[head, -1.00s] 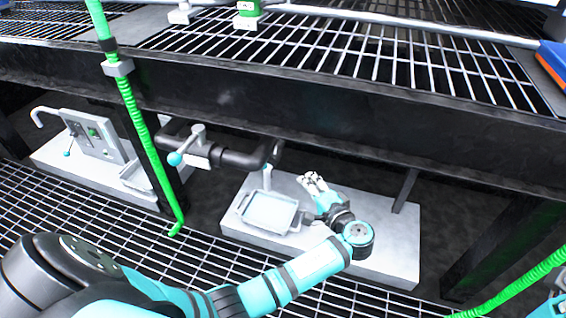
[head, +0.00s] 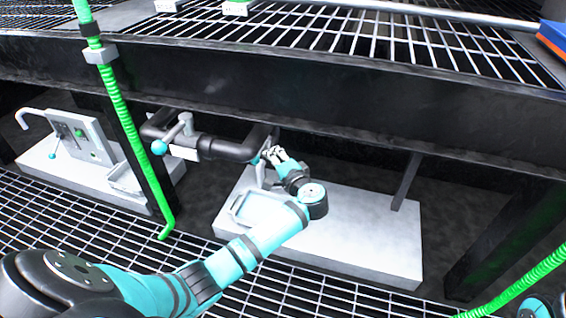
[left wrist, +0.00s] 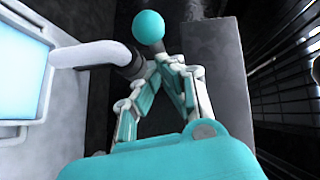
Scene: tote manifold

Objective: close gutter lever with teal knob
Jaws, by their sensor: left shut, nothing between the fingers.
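A teal ball knob (left wrist: 148,27) shows in the left wrist view, just past my fingertips. In the head view a teal knob (head: 158,147) ends the lever of a grey valve (head: 184,124) on the black pipe. I cannot tell whether both views show the same knob. My left gripper (head: 270,156) is near the right end of that pipe, above the shallow white tray (head: 236,206). Its fingers (left wrist: 166,58) are shut and empty. My left arm hides part of the tray. My right gripper is out of view.
A white curved tube (left wrist: 90,55) lies left of my fingers. A dark beam (head: 330,110) runs above. A green hose (head: 128,125) hangs left of the valve. A panel (head: 85,138) with another teal knob (head: 52,155) stands far left. The pale base slab (head: 370,230) is clear at right.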

